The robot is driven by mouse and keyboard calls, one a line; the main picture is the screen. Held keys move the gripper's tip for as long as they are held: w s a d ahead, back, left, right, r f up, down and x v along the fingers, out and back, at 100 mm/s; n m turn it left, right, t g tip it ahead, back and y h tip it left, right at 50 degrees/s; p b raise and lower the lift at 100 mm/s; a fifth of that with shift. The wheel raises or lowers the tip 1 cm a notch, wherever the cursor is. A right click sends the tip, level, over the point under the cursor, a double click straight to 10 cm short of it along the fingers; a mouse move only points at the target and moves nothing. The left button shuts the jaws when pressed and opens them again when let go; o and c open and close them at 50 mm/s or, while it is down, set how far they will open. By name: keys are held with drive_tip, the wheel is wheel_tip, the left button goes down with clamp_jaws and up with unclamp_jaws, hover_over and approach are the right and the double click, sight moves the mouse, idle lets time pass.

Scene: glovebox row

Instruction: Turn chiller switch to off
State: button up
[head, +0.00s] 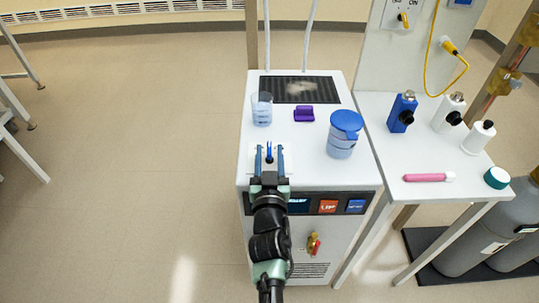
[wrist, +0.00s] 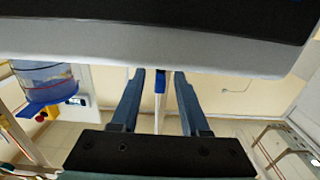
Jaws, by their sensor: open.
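The chiller (head: 310,172) looks to be the white cabinet with a dark front panel. A thin blue lever (head: 269,152) stands upright on a pale plate near its front left top edge; it looks like the switch, but no label on it is readable. My gripper (head: 269,147) is open, its two blue-grey fingers on either side of the lever. In the wrist view the lever (wrist: 160,82) shows between the fingers (wrist: 159,72), with a gap on both sides. Its base is partly hidden.
A blue-lidded jug (head: 342,143), a clear beaker (head: 262,112) and a purple block (head: 304,114) stand on the cabinet top. A side table (head: 385,155) at right holds bottles and a pink tube (head: 423,177).

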drive_tip(key=shift+s, duration=0.1)
drive_tip(key=s+p, duration=0.4)
drive_tip(key=s, duration=0.8)
drive_tip(key=shift+s, duration=0.4)
